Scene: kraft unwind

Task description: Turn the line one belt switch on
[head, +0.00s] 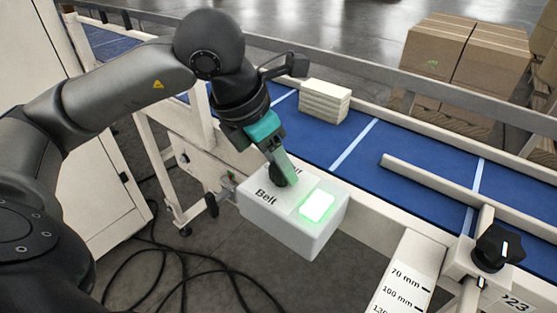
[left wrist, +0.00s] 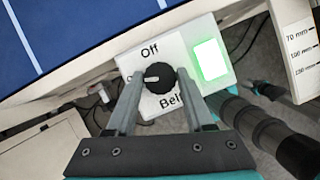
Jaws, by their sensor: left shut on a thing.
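The belt switch box (head: 290,235) is a white box at the front edge of the conveyor, labelled "Belt". Its black round knob (left wrist: 158,77) carries a white mark that points left, toward a label partly hidden by a finger; "Off" is printed on the other side, above the knob. A green lamp (head: 317,206) on the box is lit, and it also shows in the left wrist view (left wrist: 208,60). My left gripper (head: 281,176) is shut on the knob, one finger on each side.
The blue conveyor belt (head: 345,150) runs behind the box, with a stack of pale boards (head: 324,101) on it. A black knob (head: 497,246) and a millimetre scale (head: 405,275) stand to the right. Cables (head: 165,262) lie on the floor. Cartons (head: 450,55) stand behind.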

